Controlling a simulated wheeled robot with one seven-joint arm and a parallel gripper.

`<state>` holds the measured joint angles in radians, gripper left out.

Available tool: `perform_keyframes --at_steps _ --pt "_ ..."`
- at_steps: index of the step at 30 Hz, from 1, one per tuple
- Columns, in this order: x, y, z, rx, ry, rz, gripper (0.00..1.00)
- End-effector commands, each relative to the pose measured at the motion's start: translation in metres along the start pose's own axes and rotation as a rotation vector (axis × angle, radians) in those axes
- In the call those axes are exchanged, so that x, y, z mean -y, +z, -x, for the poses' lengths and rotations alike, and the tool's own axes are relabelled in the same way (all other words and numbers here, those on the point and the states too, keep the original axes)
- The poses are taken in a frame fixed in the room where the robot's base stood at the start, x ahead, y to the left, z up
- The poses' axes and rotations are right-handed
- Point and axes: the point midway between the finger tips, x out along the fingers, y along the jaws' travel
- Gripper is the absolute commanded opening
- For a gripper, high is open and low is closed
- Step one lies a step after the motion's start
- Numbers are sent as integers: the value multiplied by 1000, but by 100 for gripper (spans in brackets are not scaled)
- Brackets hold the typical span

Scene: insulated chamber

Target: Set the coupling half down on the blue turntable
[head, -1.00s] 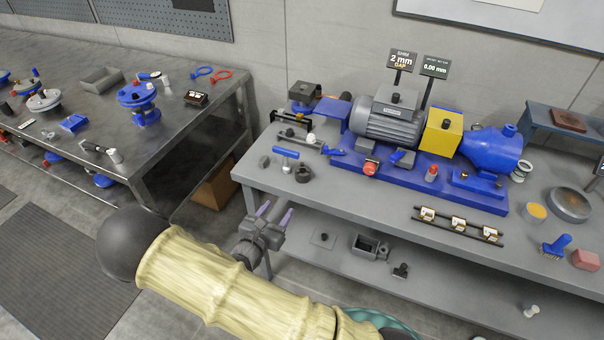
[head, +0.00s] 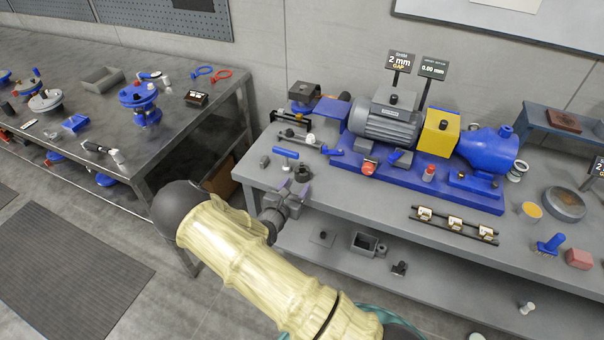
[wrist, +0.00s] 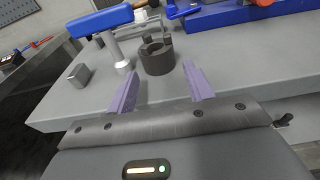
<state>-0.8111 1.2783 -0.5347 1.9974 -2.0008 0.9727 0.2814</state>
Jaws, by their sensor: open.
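The dark cylindrical piece with a notched top, which looks like the coupling half (head: 303,173), stands upright near the left front edge of the grey bench. It also shows in the wrist view (wrist: 157,59), just beyond the fingertips and between their lines. My gripper (head: 292,189) is at the bench's front edge, open and empty. Its two purple fingers (wrist: 160,85) are spread apart and do not touch the piece. I cannot tell for sure which thing is the blue turntable; a blue-based stand with a dark square top (head: 303,97) is at the bench's back left corner.
A blue T-handled tool (wrist: 115,30) and a small grey block (wrist: 78,75) stand left of the dark piece. A motor (head: 388,120) and pump on a blue base are behind it. The left table (head: 195,130) holds blue flanged parts. Bare bench lies right of the piece.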

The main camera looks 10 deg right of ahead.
Motion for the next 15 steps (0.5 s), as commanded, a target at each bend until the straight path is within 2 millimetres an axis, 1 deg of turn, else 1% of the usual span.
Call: perform_keyframes --at_steps 5,8,12,15 --pt "0 1 -5 1 -1 0 52" --pt "-1 2 -17 2 -1 0 52" --pt "-2 2 -39 2 -3 -1 52" --pt "-3 1 -49 1 -1 0 52"
